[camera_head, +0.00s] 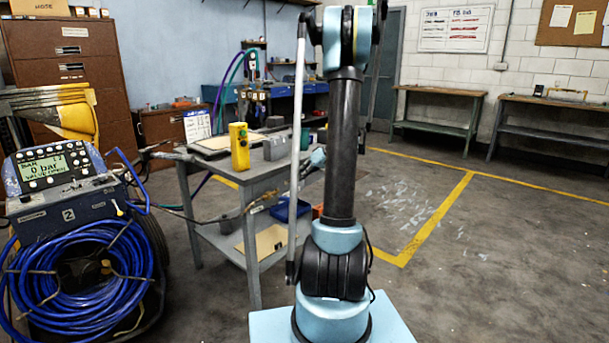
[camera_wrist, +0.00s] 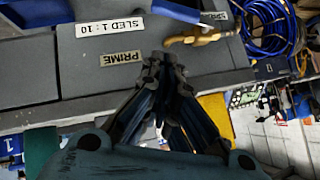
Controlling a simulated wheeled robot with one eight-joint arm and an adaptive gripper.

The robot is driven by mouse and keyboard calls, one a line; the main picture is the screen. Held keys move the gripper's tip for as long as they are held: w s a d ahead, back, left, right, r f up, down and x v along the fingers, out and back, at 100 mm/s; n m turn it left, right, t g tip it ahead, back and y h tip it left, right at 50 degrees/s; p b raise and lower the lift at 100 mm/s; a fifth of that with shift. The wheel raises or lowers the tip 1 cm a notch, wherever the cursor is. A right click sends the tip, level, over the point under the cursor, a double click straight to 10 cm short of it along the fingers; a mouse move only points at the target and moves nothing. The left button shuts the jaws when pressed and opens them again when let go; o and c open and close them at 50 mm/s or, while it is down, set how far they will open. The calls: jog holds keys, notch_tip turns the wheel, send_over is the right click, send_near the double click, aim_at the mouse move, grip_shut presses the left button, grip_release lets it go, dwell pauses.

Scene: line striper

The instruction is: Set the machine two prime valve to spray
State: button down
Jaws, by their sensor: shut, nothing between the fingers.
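Machine two (camera_head: 62,212), marked with a 2, stands at the left in the head view; its display (camera_head: 47,166) reads 0 bar. In the wrist view, a brass valve lever (camera_wrist: 203,37) lies across a grey surface. A PRIME label (camera_wrist: 121,58) is left of and below it, and a partly cut-off label (camera_wrist: 215,16) is beside its upper side. I cannot tell the valve's exact setting. My gripper (camera_wrist: 164,64) is shut and empty, below and left of the lever and apart from it in the picture.
A SLED 1:10 label (camera_wrist: 96,27) is on the grey surface. Blue hose coils (camera_wrist: 273,28) hang at the upper right of the wrist view. A grey table (camera_head: 262,172) with a yellow device (camera_head: 239,147) stands beside machine two. Open floor (camera_head: 480,230) lies at right.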

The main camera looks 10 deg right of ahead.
aim_at(290, 197)
jog(key=a+f, duration=0.1)
jog(key=f, duration=0.1)
jog(key=w+a+f, duration=0.1)
jog(key=f, duration=0.1)
jog(key=a+f, duration=0.2)
jog(key=shift+w+a, duration=0.1)
jog(key=shift+w, duration=0.25)
jog(key=shift+s+a+f, duration=0.15)
jog(key=shift+a+f, duration=0.05)
jog(key=shift+f, duration=0.4)
jog(key=shift+f, duration=0.15)
jog(key=shift+d+f, duration=0.1)
